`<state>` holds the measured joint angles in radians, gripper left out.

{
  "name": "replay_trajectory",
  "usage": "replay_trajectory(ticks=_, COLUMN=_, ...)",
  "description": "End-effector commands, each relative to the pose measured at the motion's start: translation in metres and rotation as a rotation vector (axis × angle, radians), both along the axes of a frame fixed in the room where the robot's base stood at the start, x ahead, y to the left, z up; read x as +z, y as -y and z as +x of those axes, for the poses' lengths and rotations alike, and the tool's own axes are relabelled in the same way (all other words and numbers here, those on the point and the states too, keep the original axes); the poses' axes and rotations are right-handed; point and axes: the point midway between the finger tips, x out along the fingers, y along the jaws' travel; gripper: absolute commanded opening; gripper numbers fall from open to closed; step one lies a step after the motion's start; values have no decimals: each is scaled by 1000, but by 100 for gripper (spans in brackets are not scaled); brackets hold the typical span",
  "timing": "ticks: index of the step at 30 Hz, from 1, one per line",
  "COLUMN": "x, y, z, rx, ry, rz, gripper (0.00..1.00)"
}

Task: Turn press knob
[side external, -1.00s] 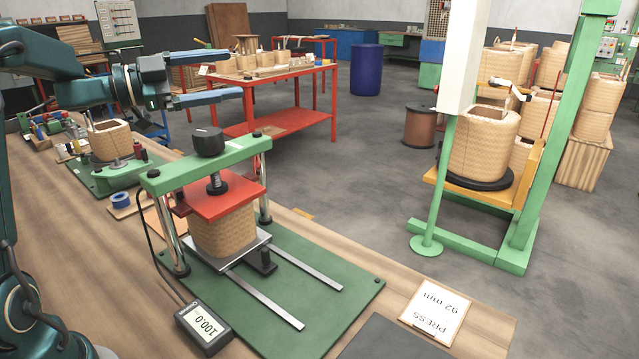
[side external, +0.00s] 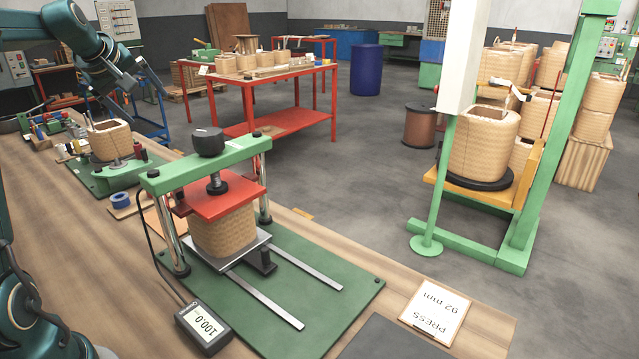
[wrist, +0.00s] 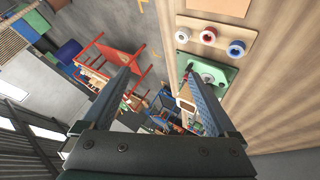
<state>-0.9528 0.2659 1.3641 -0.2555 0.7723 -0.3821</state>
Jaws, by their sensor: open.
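The black press knob (side external: 207,141) sits on top of the green crossbar (side external: 205,165) of the press, with a white mark on its top. Its screw runs down to a red plate (side external: 240,196), which rests over a tan woven coil (side external: 224,234). A display (side external: 203,327) in front of the press appears to read 100.0. My gripper is at the upper left in the side view, well apart from the knob. In the wrist view my gripper (wrist: 156,70) is open, with nothing between its fingers. I cannot make out the press knob in that view.
A green fixture with another coil (side external: 111,140) stands behind the press on the bench. A card (side external: 436,309) reading PRESS 92 mm lies at the front right. A green frame (side external: 540,150) holds a large coil at right. Tape rolls (wrist: 236,48) show in the wrist view.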

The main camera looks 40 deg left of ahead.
Motion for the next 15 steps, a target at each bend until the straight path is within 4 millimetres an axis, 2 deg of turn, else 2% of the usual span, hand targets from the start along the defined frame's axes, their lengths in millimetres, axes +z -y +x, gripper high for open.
replay_trajectory(ticks=3, x=1, y=49, z=8, rx=-81, ry=44, rz=-253, gripper=93)
replay_trajectory(ticks=6, x=11, y=86, z=12, rx=-166, ry=79, rz=-420, gripper=93)
replay_trajectory(ticks=12, x=41, y=147, z=13, rx=-351, ry=146, rz=-670, gripper=93)
replay_trajectory(ticks=15, x=51, y=170, z=11, rx=-426, ry=169, rz=-822, gripper=93)
